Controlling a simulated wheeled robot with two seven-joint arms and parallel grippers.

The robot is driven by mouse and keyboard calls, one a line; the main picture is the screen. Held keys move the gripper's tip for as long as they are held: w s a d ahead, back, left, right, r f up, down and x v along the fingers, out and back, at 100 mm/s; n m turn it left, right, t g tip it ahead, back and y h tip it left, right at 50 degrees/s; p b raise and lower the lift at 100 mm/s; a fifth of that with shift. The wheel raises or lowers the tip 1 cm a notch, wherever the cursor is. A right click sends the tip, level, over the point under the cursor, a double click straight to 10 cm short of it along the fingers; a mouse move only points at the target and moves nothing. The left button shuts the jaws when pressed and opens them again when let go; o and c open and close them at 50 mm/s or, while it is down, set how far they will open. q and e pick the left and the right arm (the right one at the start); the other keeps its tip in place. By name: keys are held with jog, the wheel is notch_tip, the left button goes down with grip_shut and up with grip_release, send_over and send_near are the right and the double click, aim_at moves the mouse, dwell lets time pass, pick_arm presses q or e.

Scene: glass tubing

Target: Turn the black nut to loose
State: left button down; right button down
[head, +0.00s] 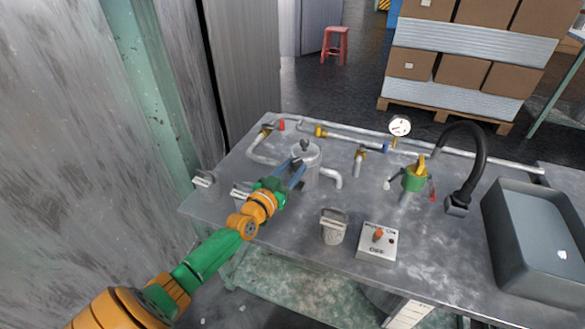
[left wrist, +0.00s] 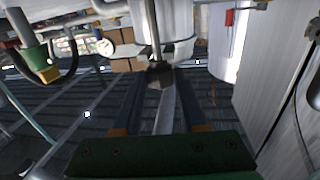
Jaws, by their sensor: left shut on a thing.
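The black nut (left wrist: 160,74) shows in the left wrist view as a small dark faceted piece at the end of a grey rod. It sits between the tips of my left gripper's two dark fingers (left wrist: 159,85), which are shut on it. In the head view the left gripper (head: 297,166) reaches in from the left to the silver cylindrical vessel (head: 311,157) on the metal bench. The dark top fitting of the vessel shows there, but the grip itself is too small to see clearly. My right gripper is in neither view.
Pipes with a gauge (head: 400,126) run along the bench's back. A green valve body (head: 413,180), a black curved spout (head: 480,150) and a grey sink (head: 530,240) stand to the right. A switch box (head: 377,242) and a labelled cup (head: 333,228) are near the front edge.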

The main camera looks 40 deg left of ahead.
pick_arm(q)
jog(key=shift+d+r+n+g+y+p, duration=0.2)
jog(key=shift+n+y+p, duration=0.35)
jog(key=shift+y+p, duration=0.5)
jog(key=shift+d+r+n+g+y+p, duration=0.15)
jog(key=shift+n+y+p, duration=0.45)
jog(key=shift+p, duration=0.7)
jog(key=shift+w+d+f+n+g+y+p, duration=0.1)
jog(key=shift+f+n+g+y+p, duration=0.15)
jog(key=shift+n+y+p, duration=0.55)
jog(key=shift+d+f+n+g+y, duration=0.1)
jog(key=shift+n+g+y, duration=0.35)
jog(key=shift+y, duration=0.45)
jog(key=shift+d+n+g+y, duration=0.1)
jog(key=shift+n+g+y, duration=0.3)
jog(key=shift+y, duration=0.45)
jog(key=shift+c, duration=2.2)
grip_release()
